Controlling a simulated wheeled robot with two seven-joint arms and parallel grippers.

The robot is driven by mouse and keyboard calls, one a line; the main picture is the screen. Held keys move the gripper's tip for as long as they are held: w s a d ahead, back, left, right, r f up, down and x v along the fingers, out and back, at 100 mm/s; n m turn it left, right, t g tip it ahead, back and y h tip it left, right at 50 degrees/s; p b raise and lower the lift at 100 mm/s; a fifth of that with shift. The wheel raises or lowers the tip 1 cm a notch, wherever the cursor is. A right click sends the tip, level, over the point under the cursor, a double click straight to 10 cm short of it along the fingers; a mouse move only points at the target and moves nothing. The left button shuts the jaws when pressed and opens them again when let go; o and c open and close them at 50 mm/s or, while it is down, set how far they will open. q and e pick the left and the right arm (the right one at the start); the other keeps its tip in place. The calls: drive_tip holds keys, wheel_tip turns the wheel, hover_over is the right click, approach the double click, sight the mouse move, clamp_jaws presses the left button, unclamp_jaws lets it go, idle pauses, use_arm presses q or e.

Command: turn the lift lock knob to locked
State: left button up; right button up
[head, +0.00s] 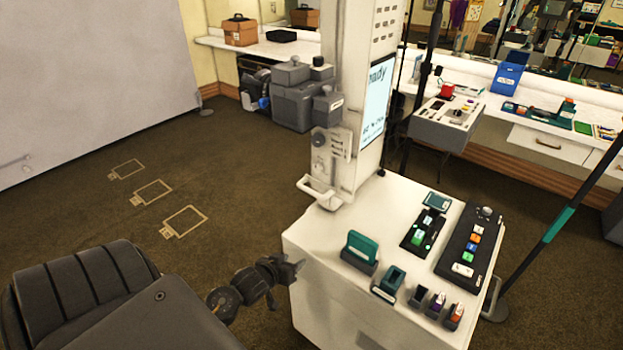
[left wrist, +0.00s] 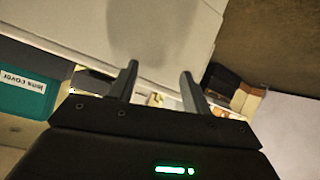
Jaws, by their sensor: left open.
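A round dark knob (head: 319,140) sits on a small grey panel low on the white column, above a white handle (head: 316,191). I take it to be the lift lock knob; its marks and pointer are too small to read. My left gripper (head: 297,267) is by the near left side of the white cabinet, below and apart from the knob. It is open, with nothing between its fingers, in the left wrist view (left wrist: 158,72). The knob cannot be made out in that view. My right gripper is not in view.
The white cabinet top (head: 385,207) carries a button panel (head: 470,245), a smaller green-lit panel (head: 424,231) and several small holders. Dark grey cases (head: 298,100) stand left of the column. The floor at left is open, with outlined markings (head: 153,192).

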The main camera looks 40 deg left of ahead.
sight(316, 169)
use_arm(q)
drive_tip(key=w+a+r+n+t, duration=0.1)
drive_tip(key=w+a+r+t, duration=0.15)
drive_tip(key=r, duration=0.85)
drive_tip(key=w+a+r+n+t, duration=0.15)
drive_tip(key=r+t, duration=0.25)
drive_tip(key=r, duration=0.7)
drive_tip(key=shift+m, duration=0.35)
drive_tip(key=w, duration=0.3)
drive_tip(key=w+p, duration=0.1)
drive_tip(key=w, duration=0.3)
drive_tip(key=w+p, duration=0.1)
drive_tip(key=w, duration=0.3)
drive_tip(key=shift+a+r, duration=0.3)
drive_tip(key=shift+r, duration=0.1)
drive_tip(key=c, duration=1)
